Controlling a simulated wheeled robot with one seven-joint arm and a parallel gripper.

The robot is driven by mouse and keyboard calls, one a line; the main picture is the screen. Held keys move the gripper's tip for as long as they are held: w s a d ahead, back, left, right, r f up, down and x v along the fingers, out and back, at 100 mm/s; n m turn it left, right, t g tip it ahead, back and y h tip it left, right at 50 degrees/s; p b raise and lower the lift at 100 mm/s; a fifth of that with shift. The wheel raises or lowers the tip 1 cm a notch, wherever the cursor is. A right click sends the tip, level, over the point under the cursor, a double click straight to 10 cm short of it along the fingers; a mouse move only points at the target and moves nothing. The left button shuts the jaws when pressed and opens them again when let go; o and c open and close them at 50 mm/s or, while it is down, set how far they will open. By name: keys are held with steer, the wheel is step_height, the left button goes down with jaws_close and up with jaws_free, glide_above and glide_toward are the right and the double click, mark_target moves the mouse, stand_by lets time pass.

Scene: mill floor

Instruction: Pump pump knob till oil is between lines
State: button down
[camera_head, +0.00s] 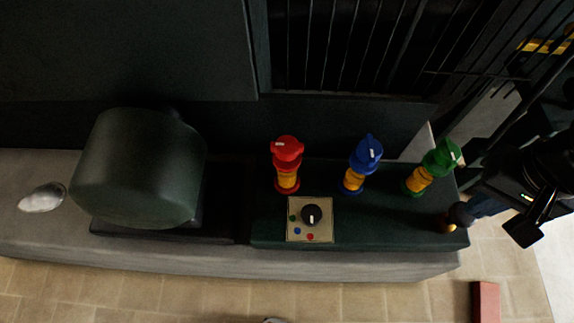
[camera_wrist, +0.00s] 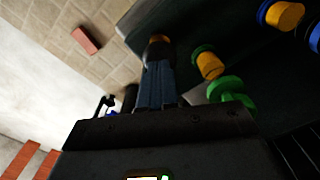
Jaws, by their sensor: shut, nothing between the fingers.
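A small dark round knob (camera_head: 460,213) sits at the right end of the green bench top, with an orange-brown part beside it. In the wrist view the knob (camera_wrist: 158,50) shows just beyond my fingertips, with orange on its far side. My gripper (camera_head: 474,209) is shut and empty, its bluish fingers right at the knob; I cannot tell whether they touch. The wrist view shows the fingers (camera_wrist: 156,70) together. Three yellow oil columns stand on the bench, with a red cap (camera_head: 287,149), a blue cap (camera_head: 366,153) and a green cap (camera_head: 442,158). Level lines are too small to read.
A beige panel (camera_head: 325,231) with a black dial (camera_head: 311,214) and red, blue and green dots lies in front of the columns. A large dark green housing (camera_head: 140,168) stands left. A barred grille (camera_head: 360,45) is behind. A reddish block (camera_head: 486,301) lies on the floor.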

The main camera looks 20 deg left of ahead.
steer(key=shift+f, duration=0.2)
stand_by(0.5)
steer(key=shift+f+b, duration=1.55)
steer(key=shift+f, duration=0.25)
steer(key=shift+r+p, duration=2.05)
steer(key=shift+p, duration=0.05)
steer(key=shift+f, duration=0.15)
